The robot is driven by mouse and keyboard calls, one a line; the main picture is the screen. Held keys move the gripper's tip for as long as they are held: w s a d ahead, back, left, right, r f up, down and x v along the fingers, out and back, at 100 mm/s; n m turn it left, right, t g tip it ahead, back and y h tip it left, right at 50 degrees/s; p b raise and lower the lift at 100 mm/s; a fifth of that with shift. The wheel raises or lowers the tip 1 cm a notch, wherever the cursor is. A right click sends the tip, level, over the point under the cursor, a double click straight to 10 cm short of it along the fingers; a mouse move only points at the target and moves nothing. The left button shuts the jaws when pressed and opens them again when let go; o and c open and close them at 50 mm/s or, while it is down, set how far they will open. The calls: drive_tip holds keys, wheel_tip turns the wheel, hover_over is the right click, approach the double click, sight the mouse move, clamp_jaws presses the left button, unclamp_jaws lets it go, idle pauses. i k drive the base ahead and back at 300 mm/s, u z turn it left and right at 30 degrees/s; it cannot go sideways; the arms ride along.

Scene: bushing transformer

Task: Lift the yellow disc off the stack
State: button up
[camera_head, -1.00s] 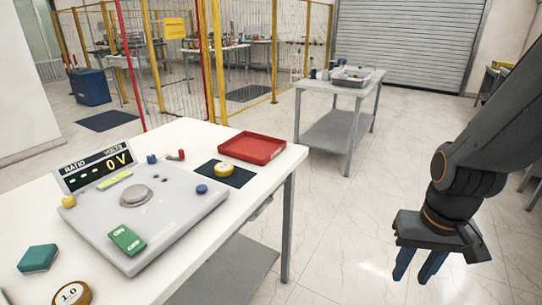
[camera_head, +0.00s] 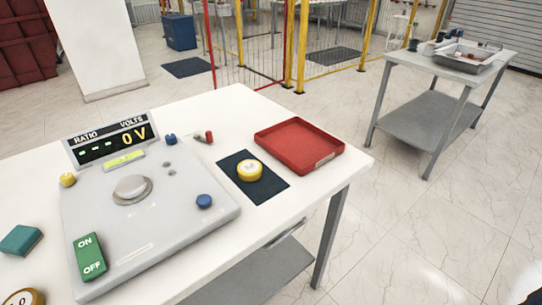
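The yellow disc (camera_head: 249,169) sits on a dark mat (camera_head: 268,189) on the white table, right of the grey console. It has a pale top with a small marking. I cannot tell whether another disc lies beneath it. A second round piece (camera_head: 22,298), with a brownish rim and a pale numbered face, is cut off at the lower left corner. My gripper's fingers are not in this view. Only a dark sliver, probably of my arm, shows at the lower right corner, well apart from the disc.
A red tray (camera_head: 299,144) stands just behind the mat. A teal block (camera_head: 20,240) lies at left. Open floor lies right of the table.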

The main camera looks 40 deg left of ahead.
sight(248, 171)
drive_tip(key=u, duration=0.4)
drive_tip(key=i, duration=0.9)
drive_tip(key=u, duration=0.95)
drive_tip(key=i, duration=0.4)
drive_tip(key=u, duration=0.4)
